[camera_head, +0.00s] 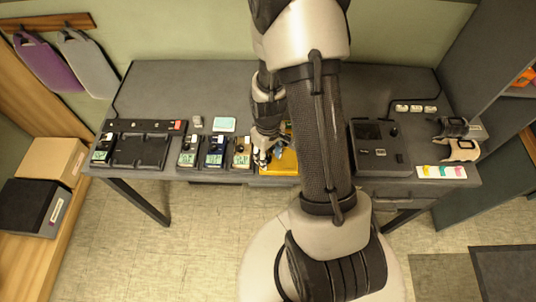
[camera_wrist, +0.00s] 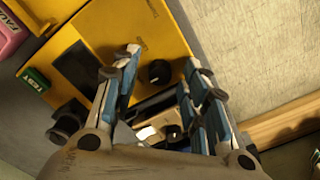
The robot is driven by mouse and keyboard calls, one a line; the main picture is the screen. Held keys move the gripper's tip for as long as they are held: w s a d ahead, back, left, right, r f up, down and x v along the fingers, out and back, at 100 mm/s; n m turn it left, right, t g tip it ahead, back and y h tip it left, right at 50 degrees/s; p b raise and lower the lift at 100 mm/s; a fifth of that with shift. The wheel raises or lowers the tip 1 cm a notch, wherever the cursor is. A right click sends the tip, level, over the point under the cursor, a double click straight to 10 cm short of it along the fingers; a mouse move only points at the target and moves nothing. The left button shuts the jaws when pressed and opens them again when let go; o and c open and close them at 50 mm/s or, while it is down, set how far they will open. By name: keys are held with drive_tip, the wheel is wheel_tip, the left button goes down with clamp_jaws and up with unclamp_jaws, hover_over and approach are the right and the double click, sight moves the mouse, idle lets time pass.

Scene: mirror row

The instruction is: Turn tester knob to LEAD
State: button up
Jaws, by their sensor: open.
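The yellow tester (camera_head: 283,166) lies near the front edge of the desk, partly hidden by my arm in the head view. In the wrist view its yellow face (camera_wrist: 112,25) fills the upper left and middle, with a dark screen (camera_wrist: 76,68). A round black knob (camera_wrist: 155,72) stands on that face; its setting marks are too small to read. My gripper (camera_wrist: 163,62) is open, with one blue-and-grey finger on each side of the knob in the picture and nothing held. I cannot tell whether either finger touches it. In the head view my gripper (camera_head: 262,155) is over the tester's left side.
Several handheld units, including a blue one (camera_head: 215,152), stand left of the tester. A black tray (camera_head: 140,151) lies farther left. A dark boxy device (camera_head: 381,158) stands right of my arm, with a card of coloured tags (camera_head: 441,172) beyond. The desk's back left is mostly clear.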

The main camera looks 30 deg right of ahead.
drive_tip(key=shift+c, duration=0.5)
clamp_jaws()
drive_tip(key=shift+m, duration=0.4)
drive_tip(key=m, duration=0.3)
drive_tip(key=shift+m, duration=0.4)
drive_tip(key=m, duration=0.4)
drive_tip(key=shift+m, duration=0.3)
drive_tip(key=m, duration=0.8)
drive_tip(key=shift+m, duration=0.3)
